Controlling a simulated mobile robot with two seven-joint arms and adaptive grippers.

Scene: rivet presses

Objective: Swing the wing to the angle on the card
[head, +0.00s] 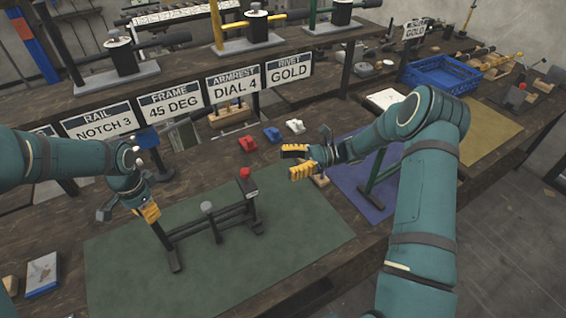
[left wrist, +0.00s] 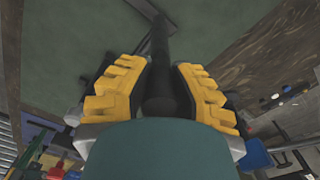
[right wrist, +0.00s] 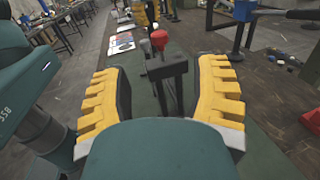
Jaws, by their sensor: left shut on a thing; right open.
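A black frame (head: 212,224) stands on the green mat (head: 300,245), with a grey-topped post in its middle. A red knob (head: 245,173) tops the post at its right end; the knob also shows in the right wrist view (right wrist: 159,39). The white FRAME card (head: 171,104) reads 45 DEG. My left gripper (head: 150,212) is shut on a dark bar (left wrist: 158,55) at the frame's left end. I cannot tell the wing's angle. My right gripper (head: 298,163) is open and empty, right of the red knob and apart from it.
Other cards read NOTCH 3 (head: 103,121), DIAL 4 (head: 233,86) and GOLD (head: 289,73). Small red, blue and white parts lie behind the mat. A blue mat (head: 345,188) with a green stand is at right, and a blue crate (head: 442,74) is further back.

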